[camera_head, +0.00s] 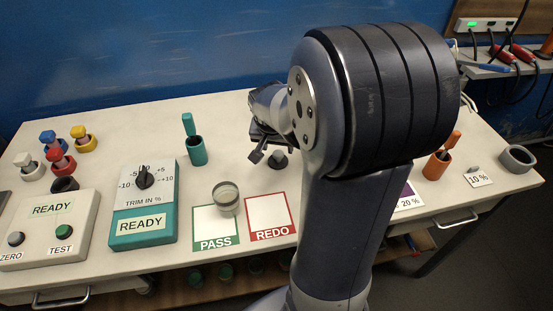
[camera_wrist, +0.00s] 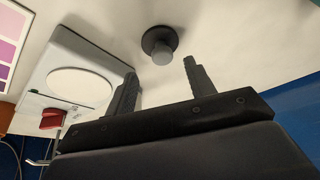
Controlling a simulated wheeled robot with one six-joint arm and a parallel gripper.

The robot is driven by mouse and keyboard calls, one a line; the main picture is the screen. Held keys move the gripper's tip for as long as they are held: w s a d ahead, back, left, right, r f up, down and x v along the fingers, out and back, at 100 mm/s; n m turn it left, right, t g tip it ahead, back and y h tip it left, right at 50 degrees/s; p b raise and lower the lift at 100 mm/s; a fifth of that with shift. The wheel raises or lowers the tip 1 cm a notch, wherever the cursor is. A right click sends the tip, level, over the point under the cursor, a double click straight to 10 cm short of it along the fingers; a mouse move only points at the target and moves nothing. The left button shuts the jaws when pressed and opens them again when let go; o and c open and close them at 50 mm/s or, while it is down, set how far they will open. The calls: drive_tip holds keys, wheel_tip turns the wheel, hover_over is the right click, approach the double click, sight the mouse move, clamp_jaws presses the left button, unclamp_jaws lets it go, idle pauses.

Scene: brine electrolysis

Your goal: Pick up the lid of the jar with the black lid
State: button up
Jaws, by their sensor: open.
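A small dark lid-like piece with a round knob (camera_head: 277,160) is on the white table, just right of my gripper (camera_head: 263,147). In the wrist view the dark knobbed piece (camera_wrist: 160,43) lies ahead of the fingertips, roughly centred between them. My gripper (camera_wrist: 159,70) is open and empty, with a gap between it and the knob. I cannot tell whether a jar is beneath this piece.
The red REDO square (camera_head: 269,217), a teal TRIM box (camera_head: 143,222) and a teal holder (camera_head: 196,151) are nearby. Coloured pieces in rings (camera_head: 59,160) stand at left. My arm hides the table's middle right. The wrist view shows a white device (camera_wrist: 80,70) at left.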

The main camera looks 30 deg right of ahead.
sight(278, 153)
drive_tip(key=shift+w+x, duration=0.15)
drive_tip(key=shift+x, duration=1.2)
drive_tip(key=shift+w+x, duration=0.15)
drive_tip(key=shift+x, duration=1.15)
drive_tip(key=shift+r, duration=0.1)
drive_tip(key=shift+c, duration=0.4)
drive_tip(key=c, duration=1)
